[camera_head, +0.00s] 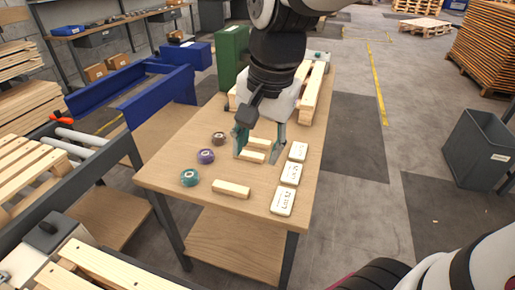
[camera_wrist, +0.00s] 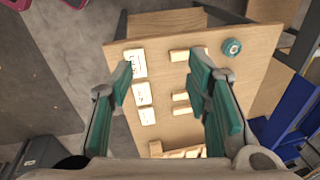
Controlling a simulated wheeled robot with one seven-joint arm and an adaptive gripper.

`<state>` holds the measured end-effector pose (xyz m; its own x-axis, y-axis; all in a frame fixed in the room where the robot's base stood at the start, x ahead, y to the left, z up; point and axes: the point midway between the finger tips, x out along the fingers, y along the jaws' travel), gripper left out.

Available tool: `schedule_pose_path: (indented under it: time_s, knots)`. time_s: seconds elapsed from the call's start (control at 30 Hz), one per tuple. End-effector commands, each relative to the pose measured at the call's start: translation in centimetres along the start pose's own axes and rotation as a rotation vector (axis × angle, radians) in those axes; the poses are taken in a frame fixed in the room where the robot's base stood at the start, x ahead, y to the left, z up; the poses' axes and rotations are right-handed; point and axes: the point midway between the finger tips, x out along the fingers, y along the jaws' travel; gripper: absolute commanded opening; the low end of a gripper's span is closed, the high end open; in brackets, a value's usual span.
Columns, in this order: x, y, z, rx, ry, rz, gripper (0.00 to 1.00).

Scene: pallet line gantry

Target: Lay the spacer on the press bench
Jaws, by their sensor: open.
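Three pale wooden blocks, which look like spacers, lie on a wooden-topped bench (camera_head: 168,172); I cannot tell which one is the task's spacer, or whether this is the press bench. The front block (camera_head: 231,189) lies clear of my gripper. The middle block (camera_head: 250,156) and back block (camera_head: 259,143) lie under and between my fingers. In the wrist view the front block (camera_wrist: 180,55) is at the top, with the middle block (camera_wrist: 181,97) and back block (camera_wrist: 183,110) lower. My gripper (camera_head: 260,146) is open and empty, teal pads facing down over the bench.
Teal (camera_head: 189,177), purple (camera_head: 206,156) and brown (camera_head: 219,138) tape rolls lie left of the blocks. Three white labelled plates (camera_head: 283,201) line the right side. A green box (camera_head: 232,57) and a small pallet (camera_head: 313,95) occupy the back. Grey bin (camera_head: 476,145) stands right.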

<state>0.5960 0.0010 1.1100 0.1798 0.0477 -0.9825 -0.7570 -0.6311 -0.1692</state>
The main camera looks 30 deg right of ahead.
Motion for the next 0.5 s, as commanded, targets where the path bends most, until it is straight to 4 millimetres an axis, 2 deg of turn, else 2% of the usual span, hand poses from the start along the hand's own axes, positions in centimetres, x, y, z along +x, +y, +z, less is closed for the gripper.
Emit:
schedule_pose_path:
  time_s: [0.1,0.3,0.5]
  knots:
    - [-1.7,2.9,2.3,-0.245,0.035,-0.022,0.44]
    - [-2.6,7.1,5.6,-0.627,0.090,-0.024,0.44]
    - [-2.6,9.3,7.2,-0.842,0.124,-0.011,0.44]
